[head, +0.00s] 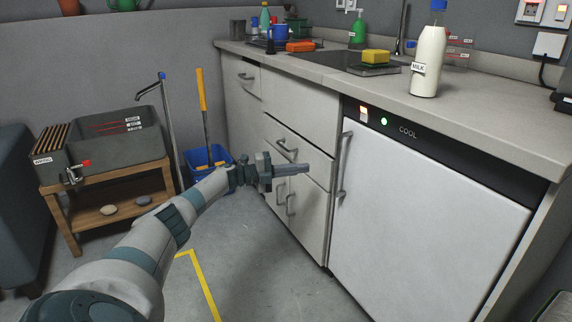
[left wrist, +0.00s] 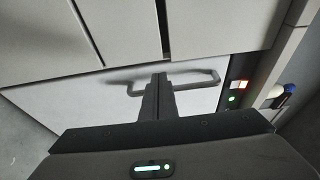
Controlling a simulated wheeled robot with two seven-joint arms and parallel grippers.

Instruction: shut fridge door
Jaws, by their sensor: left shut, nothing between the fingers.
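The white fridge door (head: 425,225) is under the counter at the right, below a black panel marked COOL. It looks flush or nearly flush with the cabinet front; I cannot tell whether a small gap remains. Its grey handle (head: 343,165) is upright on its left edge. My left gripper (head: 305,168) is shut and empty, pointing right, a little left of the handle. In the left wrist view the shut fingers (left wrist: 157,84) overlap the handle (left wrist: 205,73), in front of the door (left wrist: 60,97); contact is unclear. My right gripper is not in view.
Drawers and cupboards (head: 296,150) with handles stand left of the fridge. A milk bottle (head: 428,62) and a yellow sponge (head: 376,56) are on the counter (head: 480,110). A blue bucket (head: 205,160) and a wooden stand (head: 110,210) are at the left. The floor before the fridge is clear.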

